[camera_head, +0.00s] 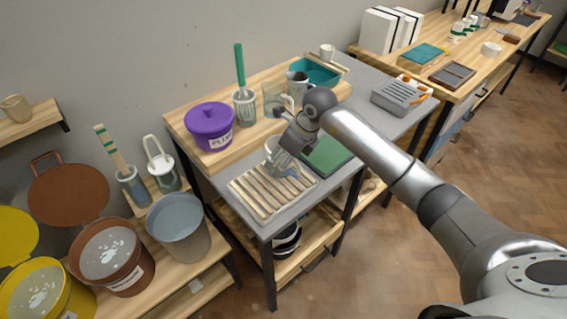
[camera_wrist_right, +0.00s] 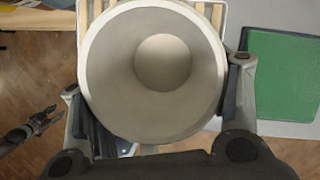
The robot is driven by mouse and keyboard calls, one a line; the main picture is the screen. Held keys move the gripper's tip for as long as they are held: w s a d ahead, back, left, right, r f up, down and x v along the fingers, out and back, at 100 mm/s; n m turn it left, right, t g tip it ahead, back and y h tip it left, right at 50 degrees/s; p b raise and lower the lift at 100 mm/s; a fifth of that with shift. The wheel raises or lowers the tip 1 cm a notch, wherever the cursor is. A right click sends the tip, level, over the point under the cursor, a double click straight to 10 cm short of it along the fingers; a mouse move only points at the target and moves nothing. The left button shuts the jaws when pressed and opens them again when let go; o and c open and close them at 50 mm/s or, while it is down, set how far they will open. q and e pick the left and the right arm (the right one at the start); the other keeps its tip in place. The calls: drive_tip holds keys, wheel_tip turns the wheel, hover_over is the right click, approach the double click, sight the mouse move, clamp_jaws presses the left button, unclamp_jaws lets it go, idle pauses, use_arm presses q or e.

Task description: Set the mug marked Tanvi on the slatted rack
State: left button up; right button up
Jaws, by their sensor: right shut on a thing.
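My right gripper (camera_head: 283,160) is shut on a pale grey-white mug (camera_head: 271,148), which stays mostly hidden behind the fingers in the head view. In the right wrist view I look down into the open mouth of the mug (camera_wrist_right: 110,70), upright between the two fingers (camera_wrist_right: 158,100). No name shows on its visible side. The slatted rack (camera_head: 262,198) lies on the grey table, and the mug is over its far end; I cannot tell whether they touch. My left gripper (camera_wrist_right: 42,121) shows small at the left of the wrist view, fingers apart and empty, over the floor.
A green mat (camera_head: 327,155) lies right of the rack. Behind stand a purple lidded tub (camera_head: 209,126), a brush in a jar (camera_head: 244,105), another mug (camera_head: 297,82) and a teal tray (camera_head: 318,72). Glaze buckets (camera_head: 180,228) stand at the left. The rack's near slats are clear.

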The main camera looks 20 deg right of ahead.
wheel_tip(320, 180, down, 2)
drive_tip(key=shift+f+p, duration=0.15)
drive_tip(key=shift+p, duration=0.45)
drive_tip(key=shift+f, duration=0.35)
drive_tip(key=o, duration=1.2)
drive_tip(key=shift+f, duration=0.1)
drive_tip(key=shift+r, duration=0.2)
drive_tip(key=shift+b+v, duration=1.4)
drive_tip(key=shift+v, duration=4.55)
